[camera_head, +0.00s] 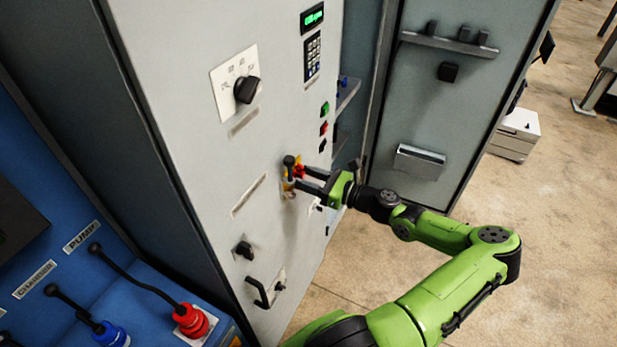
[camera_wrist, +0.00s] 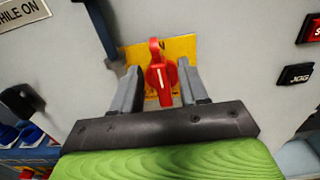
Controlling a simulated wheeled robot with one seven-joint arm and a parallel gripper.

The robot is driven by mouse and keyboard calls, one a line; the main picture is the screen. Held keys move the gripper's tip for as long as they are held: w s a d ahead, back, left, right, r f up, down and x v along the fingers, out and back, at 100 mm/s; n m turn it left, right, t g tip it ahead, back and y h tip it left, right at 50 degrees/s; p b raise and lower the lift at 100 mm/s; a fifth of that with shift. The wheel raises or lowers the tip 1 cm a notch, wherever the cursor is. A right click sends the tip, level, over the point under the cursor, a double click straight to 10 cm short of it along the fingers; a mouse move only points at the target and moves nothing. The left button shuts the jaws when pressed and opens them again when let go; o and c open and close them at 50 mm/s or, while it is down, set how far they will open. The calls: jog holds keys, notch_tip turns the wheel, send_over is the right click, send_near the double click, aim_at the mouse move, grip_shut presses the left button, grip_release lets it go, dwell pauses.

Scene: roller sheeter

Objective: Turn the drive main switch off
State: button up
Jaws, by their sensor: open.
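The drive main switch is a red rotary handle (camera_wrist: 160,76) on a yellow plate (camera_wrist: 185,48), mounted on the grey cabinet front. In the wrist view the handle stands between my two fingers, its white mark pointing nearly upright. In the head view the red handle (camera_head: 299,171) is partly hidden by my fingers. My gripper (camera_wrist: 160,95) is open, one finger on each side of the handle, with gaps visible. In the head view my gripper (camera_head: 305,179) reaches the panel from the right. Whether a finger touches the handle cannot be told.
A black lever (camera_head: 289,162) sticks out beside the switch. Above is a black selector knob (camera_head: 246,90); below are another knob (camera_head: 243,249) and a black door handle (camera_head: 262,292). Green and red buttons (camera_head: 324,128) line the right edge. A blue unit with plugs (camera_head: 193,320) stands lower left.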

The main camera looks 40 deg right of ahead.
jog(key=shift+c, duration=0.2)
grip_shut()
jog(key=shift+s+a+f+n+b, duration=0.1)
jog(key=shift+a+f+n+b, duration=0.25)
jog(key=shift+n+b, duration=1.8)
jog(key=shift+s+a+f+n+b, duration=0.25)
jog(key=shift+n+b, duration=0.35)
jog(key=shift+n, duration=3.2)
jog(key=shift+a+f+n+b, duration=0.4)
jog(key=shift+n+b, duration=0.95)
jog(key=shift+n, duration=1.6)
jog(key=shift+d, duration=0.1)
